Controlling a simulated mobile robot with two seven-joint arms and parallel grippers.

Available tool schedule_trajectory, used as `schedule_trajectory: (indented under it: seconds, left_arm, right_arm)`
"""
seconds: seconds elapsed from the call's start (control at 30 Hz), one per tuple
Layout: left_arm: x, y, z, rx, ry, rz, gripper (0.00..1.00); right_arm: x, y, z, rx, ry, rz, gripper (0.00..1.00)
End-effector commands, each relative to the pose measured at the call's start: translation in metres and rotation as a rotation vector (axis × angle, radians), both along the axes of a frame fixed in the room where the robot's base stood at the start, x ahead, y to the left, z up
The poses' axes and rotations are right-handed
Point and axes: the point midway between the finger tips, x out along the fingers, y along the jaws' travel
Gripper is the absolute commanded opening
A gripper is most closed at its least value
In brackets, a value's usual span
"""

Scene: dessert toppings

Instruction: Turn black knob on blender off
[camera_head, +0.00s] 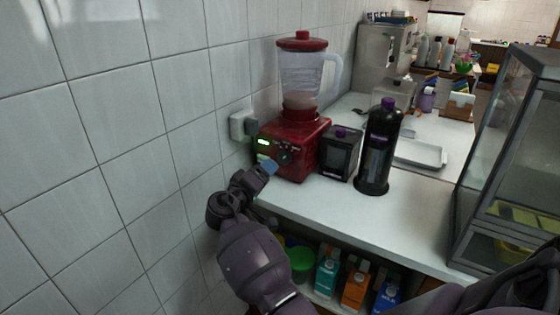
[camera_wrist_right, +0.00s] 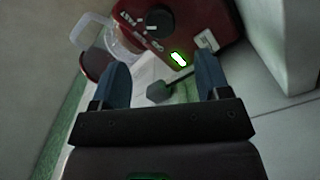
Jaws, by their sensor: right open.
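The red blender (camera_head: 300,135) stands on the white counter against the tiled wall, with a clear jar and a red lid. Its round black knob (camera_head: 284,157) is on the front of the base. In the right wrist view the black knob (camera_wrist_right: 158,18) shows at the top, with a white mark and white lettering around it. My right gripper (camera_head: 268,166) is just in front of the blender's base, near its lower front. Its blue fingers are apart and empty in the right wrist view (camera_wrist_right: 162,75), and the knob is beyond them, not between them. My left gripper is not in view.
A lit green indicator (camera_wrist_right: 180,59) is on the blender's base. A black box (camera_head: 339,153) and a tall black bottle (camera_head: 379,150) stand right of the blender. A wall socket (camera_head: 241,124) is at left. Cartons (camera_head: 356,287) fill the shelf below. A glass case (camera_head: 510,150) stands at right.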

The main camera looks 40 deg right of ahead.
Motion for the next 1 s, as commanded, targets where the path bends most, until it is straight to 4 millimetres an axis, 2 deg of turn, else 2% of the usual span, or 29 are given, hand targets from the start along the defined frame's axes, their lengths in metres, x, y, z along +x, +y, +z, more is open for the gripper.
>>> schedule_trajectory:
  seconds: [0.23,0.5,0.7,0.93,0.97,1.0]
  left_arm:
    - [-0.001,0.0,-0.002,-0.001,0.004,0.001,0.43]
    - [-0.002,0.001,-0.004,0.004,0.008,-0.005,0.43]
    - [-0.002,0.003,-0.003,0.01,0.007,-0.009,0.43]
    - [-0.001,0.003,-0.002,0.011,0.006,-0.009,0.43]
    - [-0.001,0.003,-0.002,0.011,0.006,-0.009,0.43]
    - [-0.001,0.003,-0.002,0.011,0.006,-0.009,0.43]
  right_arm:
    - [0.017,-0.041,0.0,-0.002,0.002,-0.002,0.7]
    - [0.03,-0.071,0.0,0.0,0.002,0.001,0.7]
    - [0.033,-0.079,0.0,0.0,0.0,0.001,0.7]
    - [0.033,-0.08,0.0,0.001,0.0,0.002,0.7]
    - [0.033,-0.08,0.0,0.001,0.0,0.002,0.68]
    - [0.033,-0.079,0.0,0.001,0.0,0.002,0.62]
